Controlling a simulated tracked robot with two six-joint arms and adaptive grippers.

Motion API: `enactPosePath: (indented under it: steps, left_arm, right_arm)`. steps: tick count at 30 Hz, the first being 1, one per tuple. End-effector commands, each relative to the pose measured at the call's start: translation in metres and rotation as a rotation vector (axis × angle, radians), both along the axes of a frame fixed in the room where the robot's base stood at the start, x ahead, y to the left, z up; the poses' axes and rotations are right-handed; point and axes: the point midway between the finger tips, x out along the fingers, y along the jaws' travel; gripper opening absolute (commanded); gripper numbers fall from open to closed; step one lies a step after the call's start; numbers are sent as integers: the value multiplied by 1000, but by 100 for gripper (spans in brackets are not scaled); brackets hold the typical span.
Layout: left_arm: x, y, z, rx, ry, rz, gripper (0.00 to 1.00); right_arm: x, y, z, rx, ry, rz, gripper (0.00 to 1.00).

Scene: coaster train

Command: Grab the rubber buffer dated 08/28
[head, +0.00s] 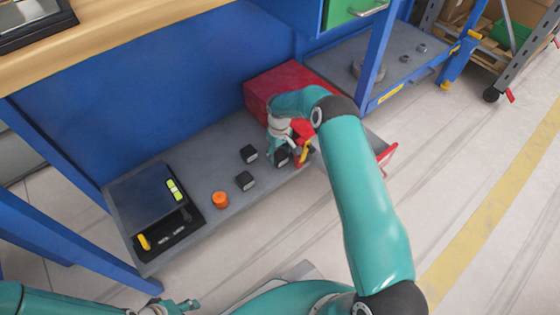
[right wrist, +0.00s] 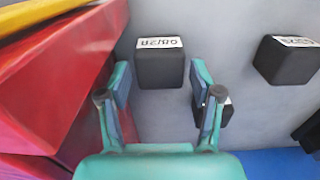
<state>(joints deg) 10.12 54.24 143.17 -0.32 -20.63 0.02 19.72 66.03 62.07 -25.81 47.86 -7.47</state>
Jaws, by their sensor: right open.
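In the right wrist view, a black rubber buffer (right wrist: 160,68) has a white label that appears upside down and seems to read 08/28. It sits on the grey shelf just ahead of and between the fingertips of my right gripper (right wrist: 158,82), which is open and empty. A second labelled black buffer (right wrist: 287,62) lies to the right; its date is unclear. Another dark block (right wrist: 226,113) is partly hidden behind the right-hand finger. In the head view, my right gripper (head: 290,149) is low over a black buffer (head: 282,157). My left gripper (head: 176,306) is at the bottom left, its jaws unclear.
A red box (head: 285,88) stands close beside my right gripper, with more red and yellow parts near it. Two black blocks (head: 249,153) (head: 245,181), an orange cylinder (head: 220,199) and a dark scale-like tray (head: 190,236) lie left on the grey shelf (head: 215,145).

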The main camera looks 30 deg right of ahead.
Motion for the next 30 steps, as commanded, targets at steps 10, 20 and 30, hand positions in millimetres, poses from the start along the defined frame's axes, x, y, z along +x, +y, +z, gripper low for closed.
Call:
enactPosePath:
  steps: [10, 20, 30]
  left_arm:
    - [0, 0, -8, 0, 0, 0, 40]
    - [0, 0, -8, 0, 0, 0, 40]
    - [0, 0, -7, 0, 0, 0, 40]
  right_arm:
    - [-1, 0, -18, 0, 0, -1, 65]
    - [-1, 0, -18, 0, 0, -2, 16]
    - [-1, -1, -16, 0, -1, -2, 11]
